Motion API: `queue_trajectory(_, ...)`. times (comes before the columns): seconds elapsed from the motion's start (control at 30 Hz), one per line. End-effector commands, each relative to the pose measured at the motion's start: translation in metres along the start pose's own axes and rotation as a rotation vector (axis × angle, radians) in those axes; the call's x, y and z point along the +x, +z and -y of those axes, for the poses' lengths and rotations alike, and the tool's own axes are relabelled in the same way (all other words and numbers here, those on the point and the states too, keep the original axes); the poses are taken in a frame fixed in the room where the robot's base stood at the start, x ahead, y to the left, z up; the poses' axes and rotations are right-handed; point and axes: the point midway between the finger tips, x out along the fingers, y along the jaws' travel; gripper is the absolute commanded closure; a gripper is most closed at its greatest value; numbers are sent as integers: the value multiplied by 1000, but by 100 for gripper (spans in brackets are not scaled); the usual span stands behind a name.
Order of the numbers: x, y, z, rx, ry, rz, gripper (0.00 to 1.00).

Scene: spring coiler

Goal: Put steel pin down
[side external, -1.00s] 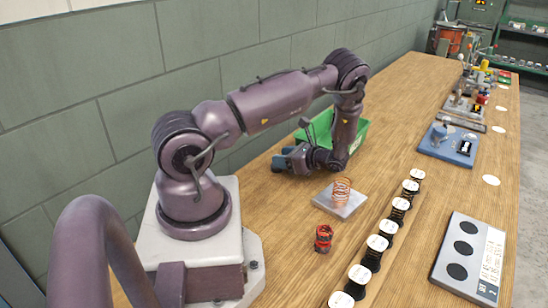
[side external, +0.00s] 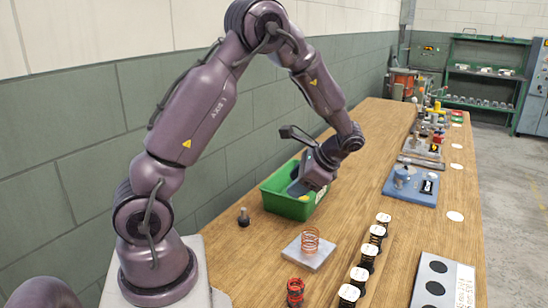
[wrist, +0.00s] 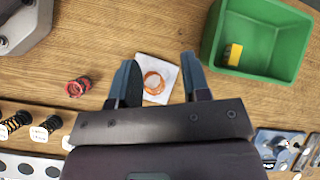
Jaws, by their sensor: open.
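A small dark upright piece, probably the steel pin (side external: 243,217), stands on the wooden bench left of the green bin in the side view. Its material is too small to tell. I do not make it out in the wrist view. My gripper (side external: 298,188) is up and to the right of it, in front of the green bin in the picture. In the wrist view my gripper (wrist: 157,62) has its two blue fingers wide apart, with nothing between them. The copper spring on its plate shows beyond the fingers, on the bench below.
A copper spring (side external: 310,240) stands on a pale plate (side external: 305,257). The green bin (side external: 281,203) holds a yellow and black item (wrist: 233,53). A red coil (side external: 295,291) and a row of black spools (side external: 358,279) stand nearer. Bare wood surrounds the dark piece.

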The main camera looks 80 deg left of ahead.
Motion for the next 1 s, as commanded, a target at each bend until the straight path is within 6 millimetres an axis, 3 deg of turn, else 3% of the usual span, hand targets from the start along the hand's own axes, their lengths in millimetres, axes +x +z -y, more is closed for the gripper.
queue_trajectory(0.03, -22, 10, -8, -41, 10, -82, 57)
queue_trajectory(0.2, -77, 41, -42, -167, 65, -339, 57)
queue_trajectory(0.43, -129, 88, -96, -302, 155, -675, 57)
queue_trajectory(0.7, -152, 130, -149, -403, 265, -979, 57)
queue_trajectory(1.0, -155, 140, -164, -429, 305, -1065, 57)
